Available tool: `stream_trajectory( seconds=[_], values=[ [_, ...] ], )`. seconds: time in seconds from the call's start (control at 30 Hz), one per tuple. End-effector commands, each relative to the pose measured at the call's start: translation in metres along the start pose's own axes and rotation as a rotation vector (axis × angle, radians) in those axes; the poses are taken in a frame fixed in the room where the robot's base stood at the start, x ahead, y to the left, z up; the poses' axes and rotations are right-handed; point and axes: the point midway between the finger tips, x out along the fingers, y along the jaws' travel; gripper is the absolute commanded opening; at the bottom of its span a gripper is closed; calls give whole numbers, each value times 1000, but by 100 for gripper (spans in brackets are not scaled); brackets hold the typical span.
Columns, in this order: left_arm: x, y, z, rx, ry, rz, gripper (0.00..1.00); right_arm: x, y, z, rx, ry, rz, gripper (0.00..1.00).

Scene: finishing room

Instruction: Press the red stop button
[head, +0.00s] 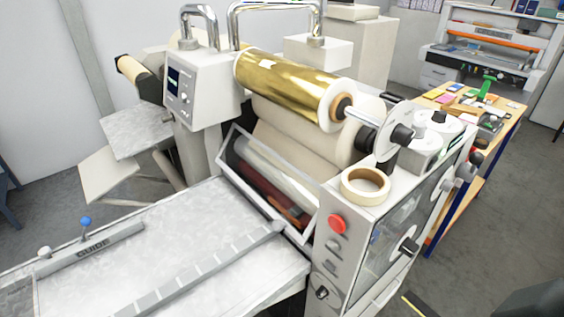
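The red stop button (337,224) is a round red knob on the front panel of the foil laminating machine (342,258), near the panel's top edge. It is fully visible, with nothing touching or covering it. Smaller grey and black knobs sit below it on the same panel. Neither of my grippers can be made out in the head view. A dark blurred shape shows at the bottom right corner, and I cannot tell what it is.
A roll of tape (365,186) lies on the machine above the button. The metal feed table (170,250) with a guide bar extends left. A gold foil roll (285,84) sits on top. A cluttered wooden table (437,236) stands right. Grey floor is open at lower right.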

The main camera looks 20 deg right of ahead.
Motion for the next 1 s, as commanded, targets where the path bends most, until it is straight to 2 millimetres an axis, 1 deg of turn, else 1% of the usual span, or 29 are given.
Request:
stream_trajectory(
  seconds=[0.03,0.2,1.0],
  values=[
    [0,0,0,-1,0,1,0,0,0,0,0,0,0,19],
    [0,2,0,-6,1,5,0,0,0,0,0,0,0,0],
    [0,0,0,-2,0,2,0,0,0,0,0,0,0,0]
  ],
)
